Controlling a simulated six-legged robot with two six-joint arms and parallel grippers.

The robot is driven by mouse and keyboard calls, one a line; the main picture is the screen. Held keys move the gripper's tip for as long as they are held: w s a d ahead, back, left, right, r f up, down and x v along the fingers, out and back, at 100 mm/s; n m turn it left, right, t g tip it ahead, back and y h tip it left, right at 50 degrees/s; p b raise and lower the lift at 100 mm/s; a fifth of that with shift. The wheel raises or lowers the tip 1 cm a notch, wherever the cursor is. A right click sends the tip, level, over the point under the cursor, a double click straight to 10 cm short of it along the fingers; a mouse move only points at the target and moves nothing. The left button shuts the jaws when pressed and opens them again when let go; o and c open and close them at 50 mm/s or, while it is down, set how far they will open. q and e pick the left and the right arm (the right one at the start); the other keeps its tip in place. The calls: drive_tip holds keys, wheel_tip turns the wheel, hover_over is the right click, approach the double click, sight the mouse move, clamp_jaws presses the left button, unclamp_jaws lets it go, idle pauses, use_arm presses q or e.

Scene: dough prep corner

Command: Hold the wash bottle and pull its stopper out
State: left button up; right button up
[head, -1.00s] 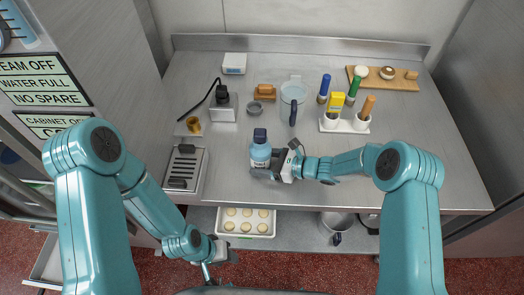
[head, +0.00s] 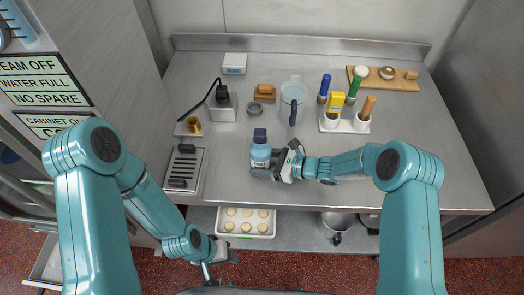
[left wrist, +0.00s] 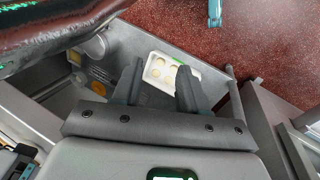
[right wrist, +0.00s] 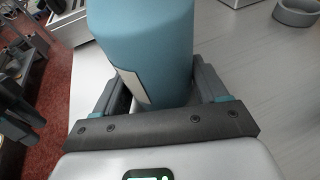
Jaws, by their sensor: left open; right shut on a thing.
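The wash bottle (head: 260,156) is blue with a pale label and a dark stopper (head: 259,135) in its top. It stands upright near the front of the steel counter. My right gripper (head: 274,171) is shut around the bottle's lower body; in the right wrist view the blue bottle (right wrist: 150,45) sits between the two fingers (right wrist: 160,98). The stopper is out of the right wrist view. My left gripper (head: 222,256) is low, in front of the counter's edge and below its top, away from the bottle. In the left wrist view its fingers (left wrist: 158,88) are apart and empty.
Behind the bottle are a grinder-like device (head: 222,104), a clear jug (head: 293,92) and a white holder (head: 344,125) with tools. A tray of dough rounds (head: 246,231) is on the shelf below. Counter right of my right arm is clear.

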sight(260, 132)
use_arm(q)
drive_tip(key=shift+o, duration=1.2)
drive_tip(key=w+d+r+m+t, duration=0.1)
drive_tip(key=w+r, duration=0.4)
drive_tip(key=w, duration=0.1)
drive_tip(key=w+d+r+m+t, duration=0.1)
drive_tip(key=w+d+r+m, duration=0.1)
drive_tip(key=w+r, duration=0.3)
drive_tip(key=w+d+r+m+t, duration=0.1)
drive_tip(key=w+r+m+t, duration=0.1)
drive_tip(key=w+r, duration=0.3)
drive_tip(key=shift+w+d, duration=0.2)
drive_tip(key=shift+w, duration=0.65)
drive_tip(key=w+d+r+m+t, duration=0.1)
drive_tip(key=w+r+m, duration=0.15)
drive_tip(key=r, duration=0.45)
drive_tip(key=w+d+r+m, duration=0.1)
drive_tip(key=w+r, duration=0.3)
drive_tip(key=r, duration=0.3)
drive_tip(key=shift+n+y, duration=0.25)
drive_tip(key=shift+y, duration=0.05)
drive_tip(key=shift+w+x, duration=0.2)
drive_tip(key=shift+x, duration=3.55)
drive_tip(key=shift+d+r, duration=0.1)
drive_tip(key=shift+r, duration=0.1)
drive_tip(key=shift+c, duration=0.8)
drive_tip(key=shift+c, duration=0.4)
